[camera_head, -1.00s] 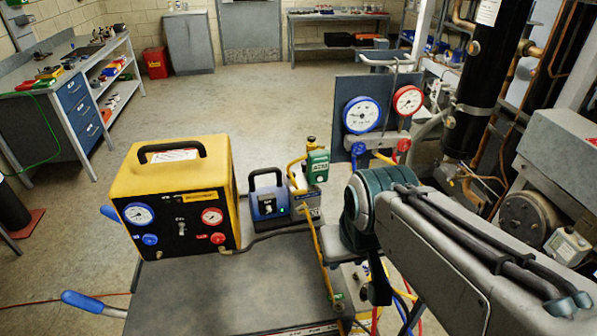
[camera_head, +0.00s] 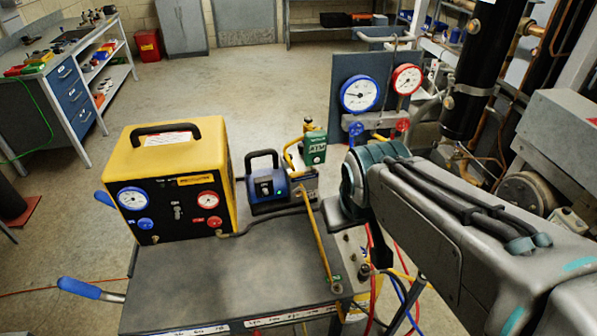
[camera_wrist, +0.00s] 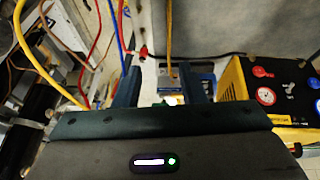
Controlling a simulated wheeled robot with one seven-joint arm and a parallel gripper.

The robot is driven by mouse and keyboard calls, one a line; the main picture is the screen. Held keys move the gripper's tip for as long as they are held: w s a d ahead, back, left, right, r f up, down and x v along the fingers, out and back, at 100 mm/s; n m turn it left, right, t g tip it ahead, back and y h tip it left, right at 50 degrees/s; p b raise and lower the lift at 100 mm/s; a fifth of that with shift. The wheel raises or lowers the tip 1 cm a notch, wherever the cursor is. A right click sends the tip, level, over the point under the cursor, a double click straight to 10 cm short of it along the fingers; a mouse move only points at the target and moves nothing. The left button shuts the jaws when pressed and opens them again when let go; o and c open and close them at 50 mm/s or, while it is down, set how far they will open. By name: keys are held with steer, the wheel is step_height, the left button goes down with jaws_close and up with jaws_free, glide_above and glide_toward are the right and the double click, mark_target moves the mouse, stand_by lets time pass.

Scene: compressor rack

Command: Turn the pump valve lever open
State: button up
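The pump (camera_head: 268,185) is a small blue and black unit with a black carry handle, standing on the cart. A green gauge block marked ATM (camera_head: 314,148) with a brass fitting stands behind its right side, and a yellow hose (camera_head: 314,230) runs down beside it. I cannot make out the pump valve lever clearly in either view. In the wrist view my gripper (camera_wrist: 162,82) has its two dark fingers spread apart. In the head view my arm hides most of the gripper.
A yellow recovery unit (camera_head: 170,180) with two gauges stands left of the pump. The grey cart top (camera_head: 230,285) is clear in front. A panel with blue and red gauges (camera_head: 360,94) stands behind my arm. Red, blue and yellow hoses hang at the cart's right edge.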

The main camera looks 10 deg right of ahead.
steer(key=w+d+f+n+t+h+b, duration=0.2)
steer(key=w+d+f+n+t+b, duration=0.15)
steer(key=w+d, duration=0.4)
steer(key=n+t+y+b, duration=0.7)
steer(key=n+y, duration=0.4)
steer(key=n, duration=0.8)
glide_toward(297, 176)
steer(key=shift+m+g, duration=0.25)
steer(key=shift+g, duration=0.4)
steer(key=x, duration=0.5)
steer(key=r+x, duration=0.1)
steer(key=x, duration=0.2)
steer(key=shift+w, duration=0.4)
jaws_close()
